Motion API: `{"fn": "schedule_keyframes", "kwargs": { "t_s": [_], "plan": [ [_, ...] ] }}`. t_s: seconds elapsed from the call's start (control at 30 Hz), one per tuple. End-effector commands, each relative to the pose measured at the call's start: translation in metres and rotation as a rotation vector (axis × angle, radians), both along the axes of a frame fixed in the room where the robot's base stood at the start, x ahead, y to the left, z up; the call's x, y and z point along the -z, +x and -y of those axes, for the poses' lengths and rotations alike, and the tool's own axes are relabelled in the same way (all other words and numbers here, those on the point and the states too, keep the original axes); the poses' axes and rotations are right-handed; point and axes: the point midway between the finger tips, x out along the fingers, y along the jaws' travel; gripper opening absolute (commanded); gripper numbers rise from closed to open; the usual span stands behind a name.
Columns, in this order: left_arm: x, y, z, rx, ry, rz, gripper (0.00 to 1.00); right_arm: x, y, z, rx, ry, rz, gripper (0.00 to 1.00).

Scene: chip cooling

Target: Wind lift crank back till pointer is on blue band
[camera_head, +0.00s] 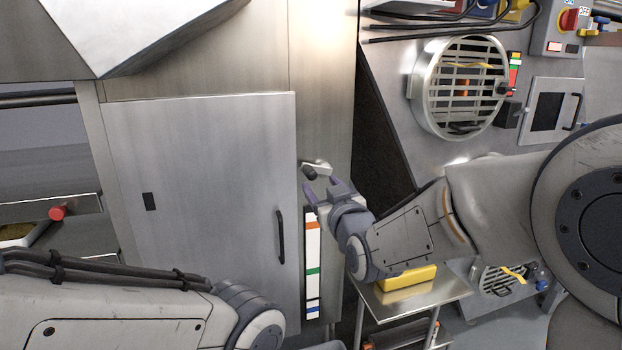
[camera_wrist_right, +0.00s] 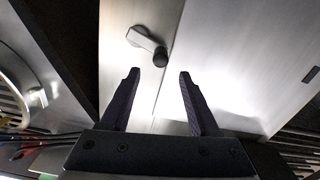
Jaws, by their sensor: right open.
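The lift crank (camera_head: 315,168) is a small metal arm with a dark knob on the steel cabinet front, right of the grey door. In the right wrist view the crank (camera_wrist_right: 142,40) and its dark knob (camera_wrist_right: 160,56) show just beyond my fingertips. My right gripper (camera_head: 322,189) is open and empty, just below the crank; in the wrist view its fingers (camera_wrist_right: 158,73) stand either side of the knob's line, apart from it. Below is a vertical white scale (camera_head: 312,255) with orange, green and blue bands. The pointer cannot be made out. My left gripper is out of frame.
The grey door (camera_head: 205,200) with a black handle (camera_head: 280,236) is beside the scale. A yellow block (camera_head: 407,278) lies on a metal shelf below my right forearm. A round grille (camera_head: 460,85) is at upper right. A red knob (camera_head: 57,212) shows at left.

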Motion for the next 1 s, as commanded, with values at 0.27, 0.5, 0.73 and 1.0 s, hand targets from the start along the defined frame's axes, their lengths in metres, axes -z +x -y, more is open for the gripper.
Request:
{"fn": "schedule_keyframes", "kwargs": {
  "t_s": [0.27,0.5,0.73,1.0],
  "plan": [
    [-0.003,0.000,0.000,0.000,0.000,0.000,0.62,0.001,0.051,-0.016,-0.001,-0.001,-0.003,0.62],
    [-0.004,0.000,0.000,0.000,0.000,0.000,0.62,0.000,0.074,-0.023,-0.001,-0.001,-0.002,0.62],
    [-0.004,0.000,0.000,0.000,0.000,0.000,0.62,0.001,0.078,-0.025,-0.001,-0.001,-0.002,0.62],
    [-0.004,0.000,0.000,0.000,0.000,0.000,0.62,0.001,0.077,-0.025,-0.001,0.000,-0.003,0.00]
  ]
}}
